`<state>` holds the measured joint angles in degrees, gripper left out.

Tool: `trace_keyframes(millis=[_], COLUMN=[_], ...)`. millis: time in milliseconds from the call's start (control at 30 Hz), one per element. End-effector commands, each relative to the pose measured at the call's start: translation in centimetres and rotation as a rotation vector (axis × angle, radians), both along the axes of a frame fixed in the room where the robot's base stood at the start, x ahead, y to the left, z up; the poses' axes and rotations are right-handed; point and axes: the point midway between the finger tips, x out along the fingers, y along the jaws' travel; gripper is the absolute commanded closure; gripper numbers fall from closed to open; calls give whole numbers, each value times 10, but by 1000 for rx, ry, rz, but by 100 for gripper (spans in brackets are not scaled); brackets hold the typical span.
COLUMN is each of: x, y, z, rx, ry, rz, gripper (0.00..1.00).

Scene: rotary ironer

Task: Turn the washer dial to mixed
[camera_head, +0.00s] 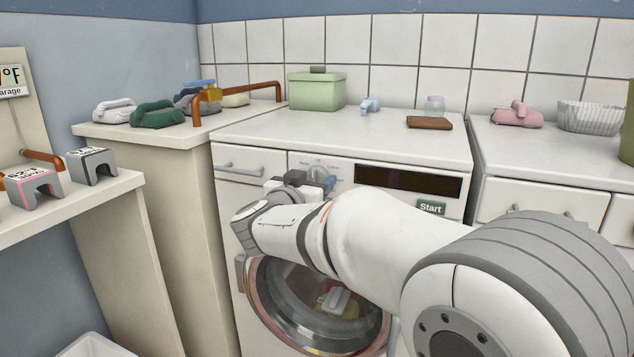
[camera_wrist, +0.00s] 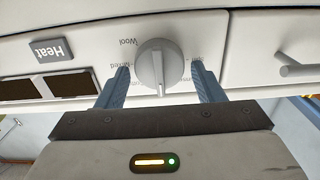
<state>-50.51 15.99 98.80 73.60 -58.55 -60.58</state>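The washer dial (camera_wrist: 151,66) is a round grey knob with a raised grip bar on the washer's white front panel. It also shows in the head view (camera_head: 318,172), partly behind my gripper. In the wrist view, which looks upside down, the bar points toward the bottom of the picture. Labels that seem to read Wool and Mixed stand left of the dial; those on the right are partly hidden by a finger. My gripper (camera_wrist: 160,72) is open, with one blue-grey finger on each side of the dial and a visible gap to both. Finger depth relative to the knob is unclear.
The washer's dark display (camera_head: 408,178) and green Start tile (camera_head: 430,208) are right of the dial. A drawer handle (camera_head: 240,170) is left of it. The round glass door (camera_head: 310,310) is below. A green box (camera_head: 317,90) and brown block (camera_head: 429,122) lie on top.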

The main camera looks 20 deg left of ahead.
Motion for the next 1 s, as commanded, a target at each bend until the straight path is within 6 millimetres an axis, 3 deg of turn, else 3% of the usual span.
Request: trace_keyframes(millis=[400,433,467,600,1000], x=[0,0,0,0,0], y=[-1,-18,-11,-4,-1], z=[0,1,0,1,3], rx=[0,0,0,3,19], ry=[0,0,0,-2,-6], rz=[-1,-6,-3,-5,-3], gripper=[73,73,68,74,74])
